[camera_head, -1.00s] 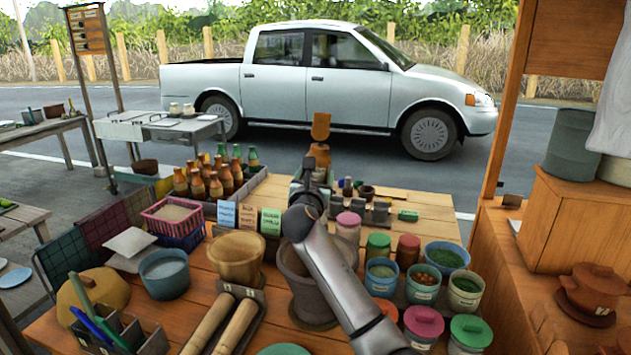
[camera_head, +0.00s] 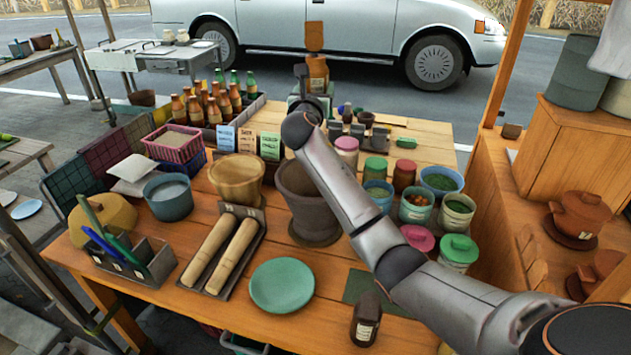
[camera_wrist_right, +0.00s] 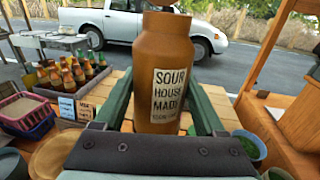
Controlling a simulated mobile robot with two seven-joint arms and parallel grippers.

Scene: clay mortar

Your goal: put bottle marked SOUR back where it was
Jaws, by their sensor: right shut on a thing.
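The bottle marked SOUR (camera_wrist_right: 165,70) is orange-brown with a pale label reading "SOUR HOUSE MADE"; its top is cut off in the right wrist view. In the head view the bottle (camera_head: 317,72) stands upright above the far part of the table. My right gripper (camera_wrist_right: 165,115) is shut on it, with one green finger on each side. In the head view my right gripper (camera_head: 311,98) is partly hidden behind my arm. The bottle appears held in the air, but its base is hidden by the gripper. My left gripper is not in view.
Several sauce bottles (camera_head: 208,105) stand in a rack at the back left. A stone mortar (camera_head: 313,225) and jars and bowls (camera_head: 416,208) lie below my arm. A dark green mat (camera_head: 362,284) and a small dark bottle (camera_head: 366,320) are at the front. A green plate (camera_head: 282,286) lies beside them.

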